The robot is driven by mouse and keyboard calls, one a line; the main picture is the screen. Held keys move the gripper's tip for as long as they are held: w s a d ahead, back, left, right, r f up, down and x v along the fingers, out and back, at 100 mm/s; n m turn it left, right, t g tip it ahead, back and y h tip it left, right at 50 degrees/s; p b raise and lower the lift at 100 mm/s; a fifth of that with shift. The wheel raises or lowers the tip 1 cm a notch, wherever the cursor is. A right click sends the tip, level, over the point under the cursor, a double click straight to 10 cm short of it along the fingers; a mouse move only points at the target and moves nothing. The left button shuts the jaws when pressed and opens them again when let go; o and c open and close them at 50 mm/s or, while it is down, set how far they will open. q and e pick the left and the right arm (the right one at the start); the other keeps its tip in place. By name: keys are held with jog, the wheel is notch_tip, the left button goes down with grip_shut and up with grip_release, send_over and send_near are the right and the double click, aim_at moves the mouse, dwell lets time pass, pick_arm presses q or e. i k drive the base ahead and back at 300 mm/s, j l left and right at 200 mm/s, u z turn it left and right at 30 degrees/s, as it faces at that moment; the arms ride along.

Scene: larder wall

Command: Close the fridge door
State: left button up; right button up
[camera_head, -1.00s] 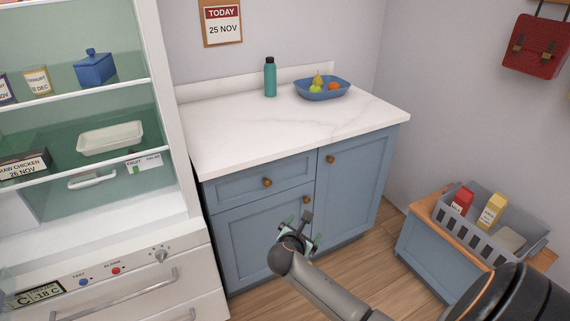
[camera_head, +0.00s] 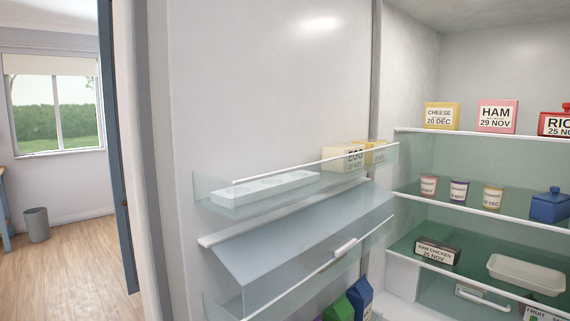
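The fridge door (camera_head: 270,90) stands wide open at the left of the fridge, its inner side facing me. Its upper rack (camera_head: 290,192) holds a white egg tray (camera_head: 265,187) and yellow boxes, one labelled as eggs (camera_head: 343,158). Below is a lidded compartment (camera_head: 300,235), and cartons (camera_head: 360,297) stand in a lower rack. The fridge interior (camera_head: 480,165) shows at the right with glass shelves. Neither of my grippers is in view now. The door's outer side and handle are hidden.
Shelves hold a cheese box (camera_head: 441,116), a ham box (camera_head: 497,117), small pots, a blue dish (camera_head: 549,206), a raw chicken pack (camera_head: 437,250) and a white tray (camera_head: 525,274). At the left, a wooden floor (camera_head: 78,262) lies open, with a grey bin (camera_head: 37,224) beneath a window.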

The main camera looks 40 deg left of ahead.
aim_at(227, 109)
jog(key=k+j+z, duration=0.1)
jog(key=j, duration=0.3)
jog(key=k+j+z, duration=0.1)
jog(key=k+j, duration=0.25)
jog(key=k+j+z, duration=0.15)
jog(key=j, duration=0.3)
jog(key=j+z, duration=0.1)
jog(key=j, duration=0.4)
jog(key=j+z, duration=0.1)
jog(key=j, duration=0.35)
jog(key=k+j+z, duration=0.15)
jog(key=j, duration=0.3)
